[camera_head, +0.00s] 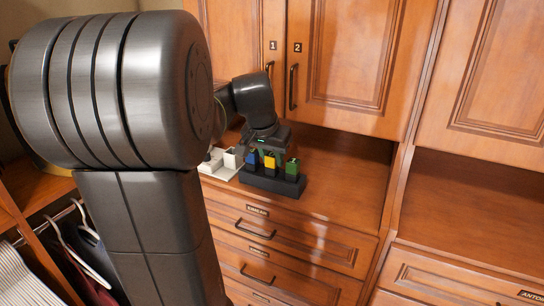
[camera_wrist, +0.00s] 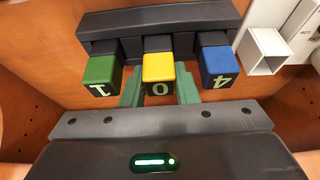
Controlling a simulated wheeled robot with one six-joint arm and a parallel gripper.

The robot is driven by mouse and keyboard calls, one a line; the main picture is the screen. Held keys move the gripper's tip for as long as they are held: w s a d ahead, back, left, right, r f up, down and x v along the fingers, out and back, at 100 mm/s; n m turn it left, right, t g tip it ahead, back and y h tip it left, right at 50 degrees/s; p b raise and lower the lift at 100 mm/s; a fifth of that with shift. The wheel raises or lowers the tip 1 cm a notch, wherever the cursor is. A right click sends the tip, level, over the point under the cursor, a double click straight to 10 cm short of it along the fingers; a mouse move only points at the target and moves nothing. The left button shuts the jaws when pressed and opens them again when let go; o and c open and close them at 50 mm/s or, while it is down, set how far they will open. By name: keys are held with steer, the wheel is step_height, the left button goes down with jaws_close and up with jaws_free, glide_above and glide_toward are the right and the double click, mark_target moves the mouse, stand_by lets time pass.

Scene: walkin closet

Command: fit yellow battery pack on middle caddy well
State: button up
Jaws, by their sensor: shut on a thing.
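The yellow battery pack (camera_wrist: 158,68), marked 0, is at the middle well of the dark caddy (camera_wrist: 160,18), between the green pack (camera_wrist: 101,72) marked 1 and the blue pack (camera_wrist: 217,66) marked 4. In the head view, the yellow pack (camera_head: 270,164) stands about level with its neighbours on the caddy (camera_head: 272,183). My gripper (camera_wrist: 158,90) is shut on the yellow pack, with a green finger at each side. The pack's lower end and the well's inside are hidden, so I cannot tell how deep it sits.
A white open box (camera_wrist: 263,52) is close beside the blue pack. White items (camera_head: 216,160) stand left of the caddy on the wooden counter (camera_head: 340,185). Closed cabinet doors (camera_head: 350,55) rise above. The counter right of the caddy is clear.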

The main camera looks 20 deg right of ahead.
steer(key=o, duration=1.1)
steer(key=v, duration=1.4)
steer(key=shift+b, duration=0.3)
steer(key=shift+f, duration=0.15)
steer(key=x, duration=1.3)
steer(key=shift+d+f+p, duration=0.1)
steer(key=shift+f+p, duration=0.05)
steer(key=shift+p, duration=0.15)
steer(key=shift+w+p, duration=0.1)
steer(key=shift+p, duration=0.2)
